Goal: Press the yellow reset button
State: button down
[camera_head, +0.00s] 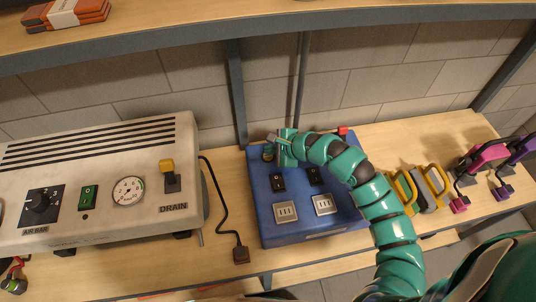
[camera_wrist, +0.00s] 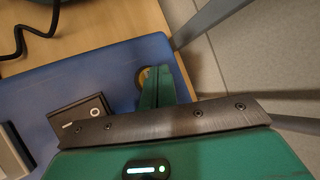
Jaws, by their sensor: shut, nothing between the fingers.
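A blue box (camera_head: 262,206) stands on the wooden bench. A round yellowish button in a ring (camera_head: 268,154) sits near its back left corner, partly covered by my gripper (camera_head: 276,150). In the wrist view the button (camera_wrist: 143,77) shows beside the green fingers (camera_wrist: 163,84) and is partly hidden by them. My gripper is shut and empty, with its fingers at the button; I cannot tell whether they touch it.
The box also has black switches (camera_head: 278,182), sockets (camera_head: 285,211) and a red part (camera_head: 342,130) at the back right. A white machine (camera_head: 100,150) with a yellow-topped drain switch (camera_head: 168,172) stands left. A shelf (camera_head: 200,28) runs above.

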aim_at(272, 157)
jog(key=shift+f+b, duration=0.85)
jog(key=shift+b, duration=0.9)
dwell(1.0)
jog(key=shift+r, duration=0.9)
jog(key=shift+r, duration=2.5)
jog(key=shift+s+d+f, duration=0.1)
